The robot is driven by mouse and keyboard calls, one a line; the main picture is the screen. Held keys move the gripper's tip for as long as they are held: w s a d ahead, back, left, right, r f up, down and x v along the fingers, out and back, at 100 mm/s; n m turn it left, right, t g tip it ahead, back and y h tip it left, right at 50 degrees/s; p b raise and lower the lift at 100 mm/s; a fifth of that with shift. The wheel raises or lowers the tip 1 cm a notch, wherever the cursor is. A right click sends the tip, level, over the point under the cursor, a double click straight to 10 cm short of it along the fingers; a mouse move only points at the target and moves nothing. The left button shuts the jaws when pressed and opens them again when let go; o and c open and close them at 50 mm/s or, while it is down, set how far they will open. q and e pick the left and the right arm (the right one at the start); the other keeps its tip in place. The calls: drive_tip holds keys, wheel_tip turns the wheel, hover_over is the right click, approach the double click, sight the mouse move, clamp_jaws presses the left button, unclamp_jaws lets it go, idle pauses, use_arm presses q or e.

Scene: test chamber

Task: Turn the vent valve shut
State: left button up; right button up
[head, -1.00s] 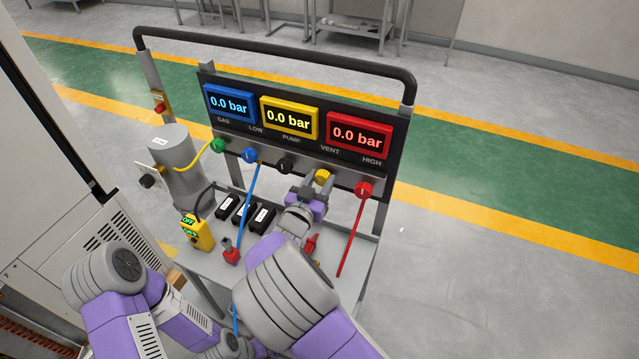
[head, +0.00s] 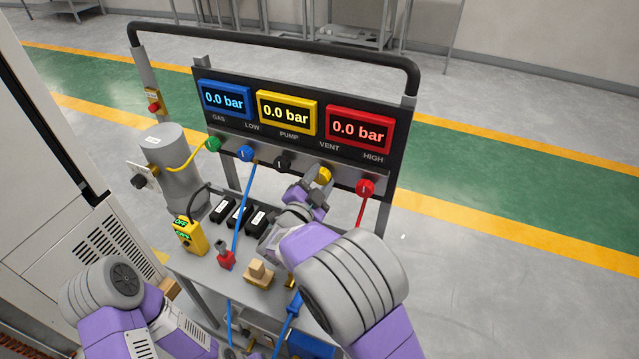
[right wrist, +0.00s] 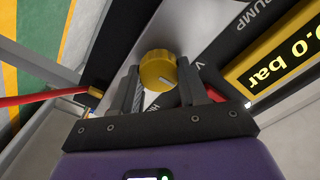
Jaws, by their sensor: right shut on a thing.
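The vent valve is a yellow round knob (head: 323,175) on the grey manifold bar, under the VENT label. It also shows in the right wrist view (right wrist: 158,68), with a ribbed rim. My right gripper (head: 317,188) reaches up to it from below. In the right wrist view its two dark fingers (right wrist: 161,84) stand on either side of the knob, shut on it. The fingers cover part of the knob's sides. My left arm is low at the left in the head view. Its gripper is out of view.
Beside the vent knob are a black knob (head: 283,163) at left and a red knob (head: 366,187) with a red hose at right. Blue (head: 247,154) and green (head: 213,143) knobs are farther left. Gauges above read 0.0 bar. The cart shelf below holds a yellow device (head: 190,236).

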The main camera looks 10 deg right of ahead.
drive_tip(key=shift+m, duration=0.3)
drive_tip(key=o, duration=1.1)
drive_tip(key=shift+c, duration=0.2)
drive_tip(key=p+v, duration=0.1)
drive_tip(key=v, duration=0.6)
drive_tip(key=shift+s+a+p, duration=0.2)
drive_tip(key=shift+s+p, duration=0.1)
drive_tip(key=shift+p, duration=0.05)
